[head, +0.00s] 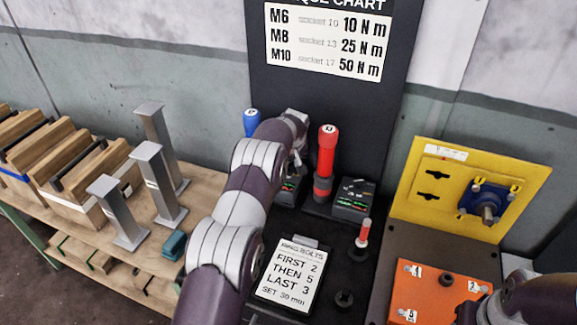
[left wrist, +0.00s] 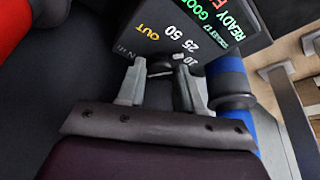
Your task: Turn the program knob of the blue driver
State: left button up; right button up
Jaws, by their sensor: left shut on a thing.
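The blue driver (head: 251,121) stands upright at the back, mostly hidden behind my left arm in the head view. Its blue body (left wrist: 234,75) shows at the right of the left wrist view. Its dark program box (head: 288,190) is partly covered by my arm; in the left wrist view its face (left wrist: 215,48) shows lit text and the numbers 10, 25 and 50. My left gripper (left wrist: 160,76) is at the box's dial, its fingers either side of the small program knob (left wrist: 158,68) and shut on it. The knob's exact pointing is hard to read.
A red driver (head: 327,150) and its box (head: 353,199) stand just right. A yellow panel (head: 475,160) and orange plate (head: 440,290) lie further right, near my right arm.

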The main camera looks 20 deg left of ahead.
pick_arm(q)
jog(key=shift+d+n+y+b, duration=0.1)
jog(key=shift+n+y+b, duration=0.2)
jog(key=shift+n+b, duration=0.55)
jog(key=shift+n, duration=0.25)
jog(key=o, duration=1)
jog(key=shift+o, duration=0.2)
jog(key=shift+r, duration=0.1)
